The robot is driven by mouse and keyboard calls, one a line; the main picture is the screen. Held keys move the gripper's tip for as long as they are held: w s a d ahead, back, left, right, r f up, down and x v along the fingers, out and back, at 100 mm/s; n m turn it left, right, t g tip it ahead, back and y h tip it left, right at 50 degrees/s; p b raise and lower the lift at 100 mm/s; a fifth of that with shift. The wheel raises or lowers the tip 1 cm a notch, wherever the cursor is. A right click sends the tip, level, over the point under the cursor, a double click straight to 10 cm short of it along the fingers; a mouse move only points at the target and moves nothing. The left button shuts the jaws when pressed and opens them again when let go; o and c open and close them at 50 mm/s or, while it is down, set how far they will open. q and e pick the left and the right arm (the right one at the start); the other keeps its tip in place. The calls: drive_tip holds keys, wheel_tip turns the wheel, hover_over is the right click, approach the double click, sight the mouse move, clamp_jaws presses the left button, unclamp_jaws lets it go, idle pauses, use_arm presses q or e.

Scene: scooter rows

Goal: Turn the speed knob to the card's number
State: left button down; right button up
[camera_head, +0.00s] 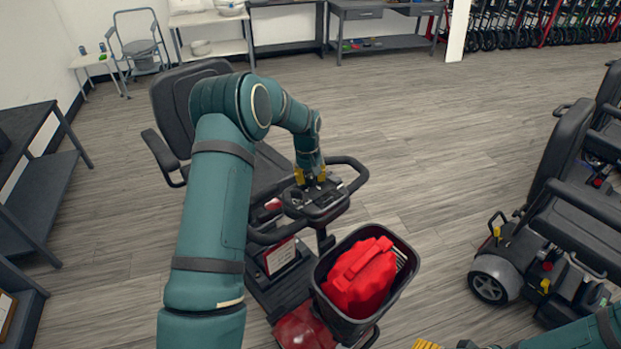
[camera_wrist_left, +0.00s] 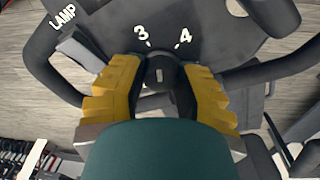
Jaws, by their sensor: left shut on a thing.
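The scooter's control panel (camera_head: 318,203) sits between its looped handlebars. My left gripper (camera_head: 311,180) reaches down onto the panel. In the left wrist view its ribbed yellow fingers stand on both sides of the dark speed knob (camera_wrist_left: 161,72) and are shut on it. White numbers 3 and 4 and the word LAMP are printed on the panel (camera_wrist_left: 215,25); other numbers are hidden. A white card (camera_head: 281,256) with a red edge is on the scooter's front; I cannot read its number. My right gripper (camera_head: 428,344) is cut off at the bottom edge.
A black basket (camera_head: 403,285) with a red bag (camera_head: 360,277) hangs at the scooter's front. The scooter's seat (camera_head: 180,105) is behind the panel. More scooters (camera_head: 530,255) stand at the right. A dark shelf (camera_head: 45,195) is at the left. Open floor lies between.

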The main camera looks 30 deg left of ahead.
use_arm(q)
drive_tip(key=m, duration=0.3)
drive_tip(key=shift+f+m, duration=0.1)
drive_tip(key=shift+m, duration=0.2)
drive_tip(key=shift+s+m+h+b, duration=0.1)
drive_tip(key=shift+m+h+b, duration=0.35)
drive_tip(key=shift+m, duration=1.35)
drive_tip(key=c, duration=0.6)
unclamp_jaws()
drive_tip(key=shift+r, duration=0.2)
